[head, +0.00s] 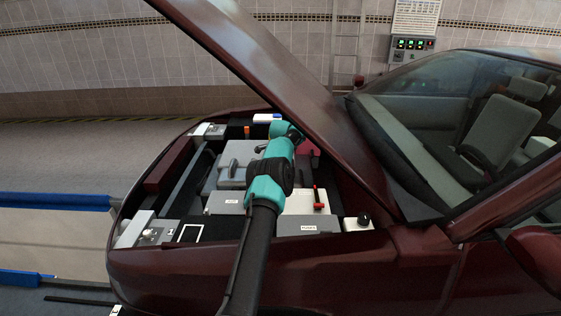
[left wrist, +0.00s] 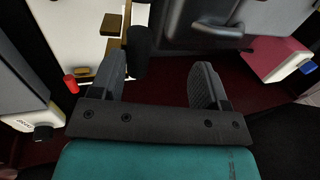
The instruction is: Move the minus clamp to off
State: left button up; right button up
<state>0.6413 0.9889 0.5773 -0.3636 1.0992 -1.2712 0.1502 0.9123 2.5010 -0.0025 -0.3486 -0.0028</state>
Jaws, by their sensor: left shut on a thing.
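My left arm, teal and black, reaches over the open engine bay in the head view, and its gripper is hidden there. Contact with the right finger cannot be made out. My right gripper is not in view.
The raised hood (head: 262,65) slants above the bay. A grey engine block (head: 230,170) lies beyond the battery. A grey fuse box (head: 309,226) and a black-capped reservoir (head: 364,219) sit on the near side. A pink tank (left wrist: 270,55) stands right in the left wrist view.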

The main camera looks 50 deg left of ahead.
pick_arm(q)
jog(key=shift+s+f, duration=0.2)
jog(key=shift+f, duration=1)
jog(key=v, duration=0.9)
jog(key=shift+w+a+r, duration=0.2)
jog(key=shift+w+r, duration=0.1)
jog(key=shift+r, duration=0.05)
jog(key=shift+c, duration=0.2)
jog(key=shift+r, duration=0.1)
jog(key=shift+d, duration=0.15)
